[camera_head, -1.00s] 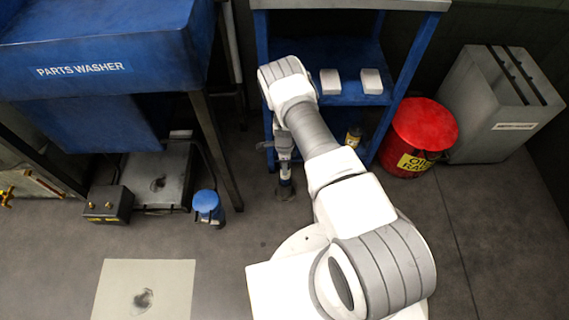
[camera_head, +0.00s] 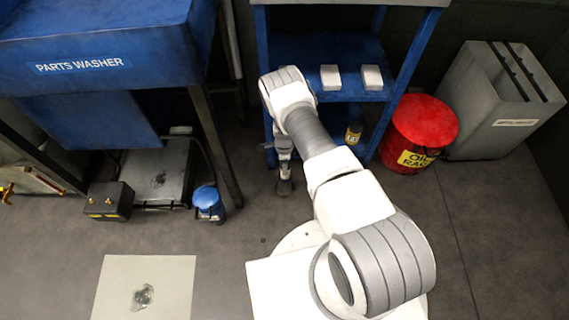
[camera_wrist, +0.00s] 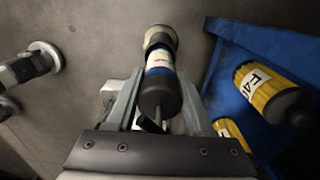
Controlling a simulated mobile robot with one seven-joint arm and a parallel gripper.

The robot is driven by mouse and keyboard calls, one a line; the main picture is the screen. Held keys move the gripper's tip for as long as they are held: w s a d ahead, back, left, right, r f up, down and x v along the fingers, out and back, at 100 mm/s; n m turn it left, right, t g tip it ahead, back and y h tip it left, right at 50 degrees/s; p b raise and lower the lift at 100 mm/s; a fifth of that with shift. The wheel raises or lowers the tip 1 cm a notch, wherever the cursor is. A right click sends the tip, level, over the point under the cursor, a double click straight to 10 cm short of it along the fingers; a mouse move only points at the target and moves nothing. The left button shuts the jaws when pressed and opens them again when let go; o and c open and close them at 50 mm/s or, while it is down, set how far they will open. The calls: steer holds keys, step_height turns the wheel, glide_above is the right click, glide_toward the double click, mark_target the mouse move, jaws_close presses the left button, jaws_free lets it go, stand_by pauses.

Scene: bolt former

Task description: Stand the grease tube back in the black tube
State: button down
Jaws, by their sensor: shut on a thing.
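My gripper (camera_wrist: 160,100) is shut on the grease tube (camera_wrist: 160,80), which has a black nozzle cap and a blue and white label. In the wrist view the nozzle end faces the camera. A pale round end or rim (camera_wrist: 160,36) shows at its far end; I cannot tell whether it belongs to the grease tube. In the head view my gripper (camera_head: 284,168) points down beside the blue shelf, with a dark lower end (camera_head: 284,187) close to the floor. I cannot make out the black tube clearly in either view.
Yellow canisters (camera_wrist: 258,88) stand on a blue surface (camera_wrist: 222,70) close to the right of my gripper. A red oily-rag can (camera_head: 424,130) and a blue-topped container (camera_head: 207,200) stand on the floor.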

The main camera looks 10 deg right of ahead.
steer(key=shift+f, duration=0.35)
steer(key=shift+c, duration=1)
jaws_free()
step_height(320, 180, up, 17)
steer(key=p, duration=0.6)
steer(key=shift+w+r, duration=0.1)
steer(key=shift+r, duration=0.1)
